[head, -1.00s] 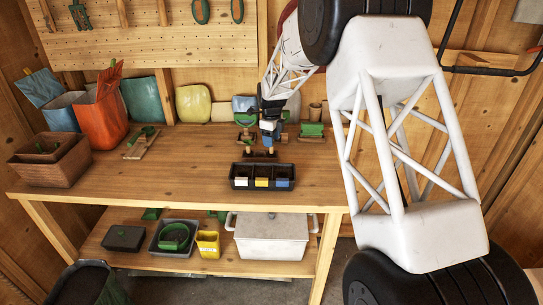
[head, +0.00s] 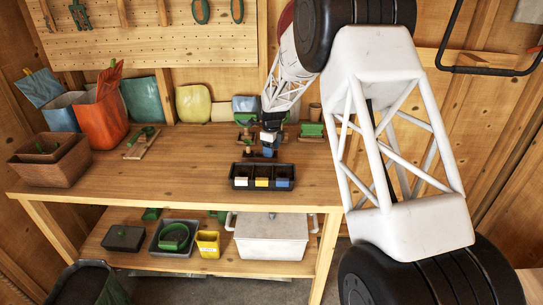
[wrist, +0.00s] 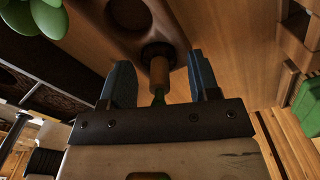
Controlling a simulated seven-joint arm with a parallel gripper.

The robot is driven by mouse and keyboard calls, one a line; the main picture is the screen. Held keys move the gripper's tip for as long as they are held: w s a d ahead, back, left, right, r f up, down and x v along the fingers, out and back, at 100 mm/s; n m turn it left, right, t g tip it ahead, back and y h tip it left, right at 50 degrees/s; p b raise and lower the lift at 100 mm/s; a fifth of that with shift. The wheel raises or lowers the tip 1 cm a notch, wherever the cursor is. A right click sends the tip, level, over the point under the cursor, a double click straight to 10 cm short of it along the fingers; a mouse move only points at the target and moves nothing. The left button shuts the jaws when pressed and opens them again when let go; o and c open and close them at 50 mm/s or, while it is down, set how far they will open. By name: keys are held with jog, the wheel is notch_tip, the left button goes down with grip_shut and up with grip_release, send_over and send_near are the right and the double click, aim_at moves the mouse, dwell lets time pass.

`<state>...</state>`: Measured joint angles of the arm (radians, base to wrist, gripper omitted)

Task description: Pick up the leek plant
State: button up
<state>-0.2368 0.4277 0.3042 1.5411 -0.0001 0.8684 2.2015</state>
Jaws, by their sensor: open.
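My gripper (head: 268,150) is low over the back of the workbench, behind the black tray, and is small in the head view. In the wrist view my gripper (wrist: 159,66) is open, with one blue finger on each side of a tan cylinder (wrist: 158,72) that has a bit of green at its near end. This looks like the leek plant, but I cannot be sure of its kind. Its far end meets a dark round hole in a brown wooden holder (wrist: 178,28). A gap shows on both sides of the cylinder. The gripper's body hides the rest of the plant.
A black tray (head: 262,188) with white, yellow and blue labels stands at the bench's front. Rounded green leaves (wrist: 38,16) are at the wrist view's upper left, and a green block (wrist: 308,102) is at its right. The bench's middle left (head: 190,165) is clear.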

jog(key=c, duration=0.8)
jog(key=shift+r, duration=5)
jog(key=s+a, duration=0.9)
jog(key=s, duration=0.5)
jog(key=shift+s+a+f, duration=0.25)
jog(key=shift+f, duration=0.1)
